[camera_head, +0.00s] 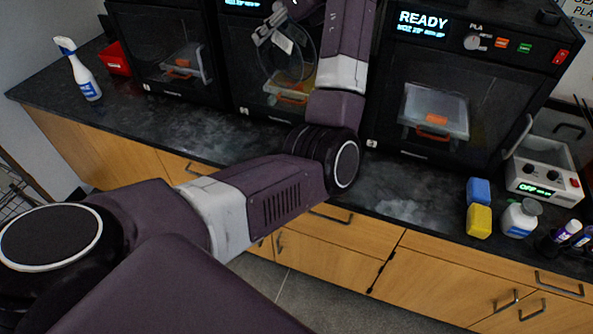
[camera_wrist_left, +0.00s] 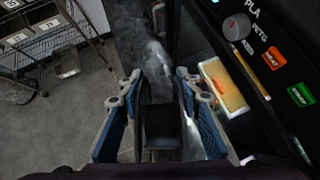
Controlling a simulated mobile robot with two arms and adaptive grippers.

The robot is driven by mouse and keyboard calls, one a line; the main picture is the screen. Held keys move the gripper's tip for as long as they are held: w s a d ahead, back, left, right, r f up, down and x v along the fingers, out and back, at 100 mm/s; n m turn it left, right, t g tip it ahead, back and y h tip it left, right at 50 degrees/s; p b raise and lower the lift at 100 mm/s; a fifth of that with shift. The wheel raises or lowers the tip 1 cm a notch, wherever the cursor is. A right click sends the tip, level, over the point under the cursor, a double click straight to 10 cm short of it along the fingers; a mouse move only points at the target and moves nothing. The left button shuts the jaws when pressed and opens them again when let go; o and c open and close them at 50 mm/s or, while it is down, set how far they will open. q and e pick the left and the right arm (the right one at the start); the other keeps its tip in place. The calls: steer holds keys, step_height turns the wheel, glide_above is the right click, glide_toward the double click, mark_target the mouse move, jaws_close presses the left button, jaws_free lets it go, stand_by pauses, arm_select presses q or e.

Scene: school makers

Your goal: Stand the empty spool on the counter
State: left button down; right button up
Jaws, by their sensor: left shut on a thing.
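The empty spool (camera_head: 299,66), a clear round disc with a white label, is up in front of the middle printer, above the counter (camera_head: 210,137). My left gripper (camera_head: 270,27) is at its upper left edge, shut on it. In the left wrist view, the blue-padded fingers of the left gripper (camera_wrist_left: 160,95) stand on both sides of a dark block-like part (camera_wrist_left: 160,127), seemingly the spool's hub. The spool's far side is partly hidden by my arm. My right gripper is out of view.
Black printers line the back, including the right one (camera_head: 462,80). A spray bottle (camera_head: 80,70) and red bin (camera_head: 115,58) stand at left. A blue block (camera_head: 478,190), yellow block (camera_head: 479,221), white bottle (camera_head: 520,217) and soldering station (camera_head: 543,170) stand right. The counter's front middle is bare.

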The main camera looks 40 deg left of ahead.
mark_target(284, 68)
arm_select(q)
steer(key=f+h, duration=0.1)
steer(key=f, duration=0.2)
steer(key=d+f, duration=0.1)
steer(key=f, duration=0.2)
steer(key=w+d+f+h+b, duration=0.1)
steer(key=f, duration=0.2)
steer(key=shift+d+h, duration=0.2)
steer(key=shift+h, duration=0.1)
step_height(284, 68, down, 20)
steer(key=shift+s+f+p, duration=0.2)
steer(key=shift+f+p, duration=0.05)
steer(key=shift+p, duration=0.15)
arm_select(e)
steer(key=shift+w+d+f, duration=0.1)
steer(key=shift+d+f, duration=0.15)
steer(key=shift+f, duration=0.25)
arm_select(q)
steer(key=shift+d, duration=0.1)
steer(key=c, duration=1.4)
jaws_free()
steer(key=shift+f, duration=0.1)
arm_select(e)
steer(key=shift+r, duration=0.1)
